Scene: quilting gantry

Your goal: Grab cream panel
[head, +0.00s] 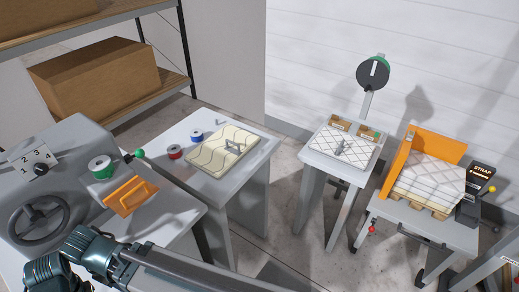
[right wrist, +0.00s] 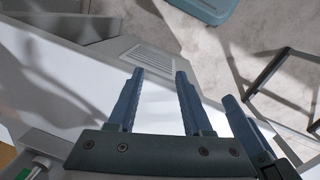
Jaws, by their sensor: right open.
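A cream panel (head: 214,158) with wavy stitched lines lies flat on a grey table in the head view. A small grey handle (head: 234,146) stands up on it. My right gripper (right wrist: 158,75) shows in the right wrist view, with two dark fingers apart and nothing between them. The cream panel does not show in that view. Another dark finger-like bar (right wrist: 240,125) is to the right of it; I cannot tell what it belongs to. No gripper is clear in the head view; my left gripper is not identifiable.
Red (head: 175,152) and blue (head: 196,135) spools stand left of the panel. A grey machine with a handwheel (head: 38,222) and an orange rack (head: 130,195) are at left. White quilted pieces (head: 425,180) are stacked on the right table. Bare floor (head: 285,215) separates the tables.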

